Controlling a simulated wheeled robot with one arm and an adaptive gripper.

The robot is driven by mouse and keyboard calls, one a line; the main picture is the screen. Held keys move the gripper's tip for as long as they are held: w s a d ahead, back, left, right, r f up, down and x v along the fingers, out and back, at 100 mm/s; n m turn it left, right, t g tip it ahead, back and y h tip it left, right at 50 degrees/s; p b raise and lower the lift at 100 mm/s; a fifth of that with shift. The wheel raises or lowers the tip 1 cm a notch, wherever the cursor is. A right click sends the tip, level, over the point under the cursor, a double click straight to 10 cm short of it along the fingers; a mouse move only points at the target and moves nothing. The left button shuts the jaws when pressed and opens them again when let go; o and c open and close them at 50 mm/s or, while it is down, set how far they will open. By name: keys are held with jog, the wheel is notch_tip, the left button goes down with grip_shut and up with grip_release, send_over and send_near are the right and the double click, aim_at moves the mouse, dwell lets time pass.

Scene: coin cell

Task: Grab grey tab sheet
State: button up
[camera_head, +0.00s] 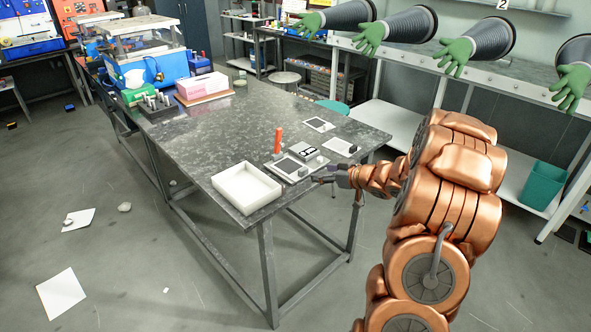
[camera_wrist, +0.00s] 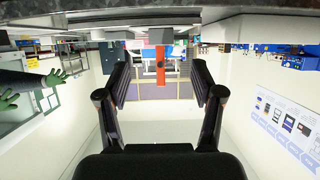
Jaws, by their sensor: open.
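My gripper (camera_head: 317,179) is at the table's right front edge, low beside the pale board (camera_head: 297,172). Its two black fingers are apart in the wrist view (camera_wrist: 162,78), with nothing held between them. On the table lie flat pale sheets with dark squares, one further back (camera_head: 319,124) and one to the right (camera_head: 342,146). Another dark square (camera_head: 288,166) lies on the pale board. I cannot tell which of these is the grey tab sheet. In the wrist view the picture is upside down, and no sheet shows clearly.
An orange-red upright cylinder (camera_head: 278,141) stands behind the board; a red upright shape (camera_wrist: 160,74) shows between the fingers in the wrist view. A white open tray (camera_head: 228,192) sits left of the board. Pink blocks (camera_head: 203,87) stand further back. The table's middle is clear.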

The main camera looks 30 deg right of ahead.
aim_at(305, 170)
jog(key=shift+p+x, duration=0.6)
jog(key=shift+x, duration=1.25)
jog(key=shift+p+x, duration=0.7)
jog(key=shift+x, duration=1.35)
jog(key=shift+a, duration=0.1)
jog(key=c, duration=1.1)
jog(key=shift+r, duration=0.15)
